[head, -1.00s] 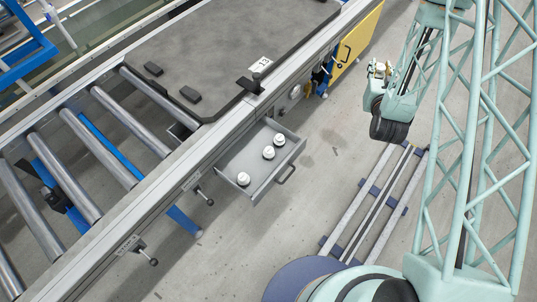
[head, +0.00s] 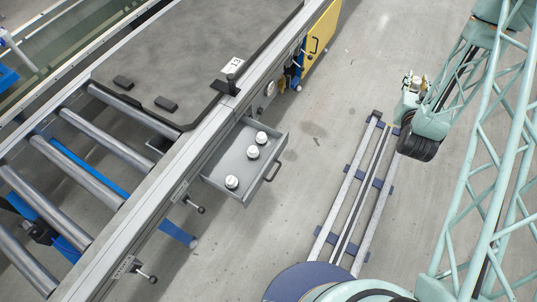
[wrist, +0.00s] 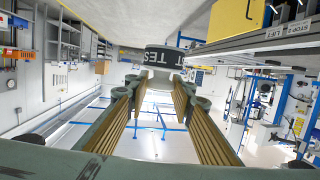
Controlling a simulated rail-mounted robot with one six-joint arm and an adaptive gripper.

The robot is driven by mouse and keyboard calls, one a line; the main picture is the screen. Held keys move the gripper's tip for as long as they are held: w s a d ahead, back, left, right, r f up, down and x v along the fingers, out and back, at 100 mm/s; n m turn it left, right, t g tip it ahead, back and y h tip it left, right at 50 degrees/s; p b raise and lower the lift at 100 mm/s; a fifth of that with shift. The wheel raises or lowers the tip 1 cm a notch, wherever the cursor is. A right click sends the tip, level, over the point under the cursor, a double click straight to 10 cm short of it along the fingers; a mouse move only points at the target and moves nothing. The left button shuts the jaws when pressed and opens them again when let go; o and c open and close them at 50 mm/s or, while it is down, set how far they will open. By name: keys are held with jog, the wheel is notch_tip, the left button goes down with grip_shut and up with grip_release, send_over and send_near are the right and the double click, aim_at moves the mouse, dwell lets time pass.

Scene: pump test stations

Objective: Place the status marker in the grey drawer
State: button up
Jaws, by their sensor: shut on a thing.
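The grey drawer (head: 226,162) stands pulled open from the side of the conveyor frame in the head view. Three white round pieces sit in a row inside it, with bare floor to their left. My gripper (head: 413,84) is high at the right of the head view, well apart from the drawer; its fingers are small there. The drawer is not clearly seen in the wrist view.
The conveyor has steel rollers (head: 107,137) and a dark plate (head: 190,55) with a tag marked 13. A yellow cabinet door (head: 320,38) is beyond the drawer. A floor rail (head: 345,205) runs at the right. Open floor lies between drawer and rail.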

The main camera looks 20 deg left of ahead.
jog(key=shift+d, duration=0.2)
jog(key=shift+a, duration=0.1)
jog(key=shift+a+f, duration=0.3)
jog(key=shift+a, duration=0.2)
jog(key=s+a+f, duration=0.2)
jog(key=a+f, duration=0.2)
jog(key=a, duration=0.7)
jog(key=s+a+f, duration=0.3)
jog(key=a+f, duration=0.2)
jog(key=a, duration=0.5)
jog(key=s+a+f, duration=0.2)
jog(key=a+f, duration=0.2)
jog(key=a, duration=0.7)
jog(key=s+a+f, duration=0.4)
jog(key=s+a, duration=0.2)
jog(key=s, duration=0.4)
jog(key=s+a+f+m+h, duration=0.1)
jog(key=s+a+f, duration=0.3)
jog(key=s, duration=0.6)
jog(key=s+a+f+h, duration=0.1)
jog(key=s+a+f, duration=0.3)
jog(key=s+a, duration=0.5)
jog(key=shift+s, duration=0.75)
jog(key=shift+a, duration=0.1)
jog(key=shift+f+b, duration=0.8)
jog(key=shift+f, duration=2.25)
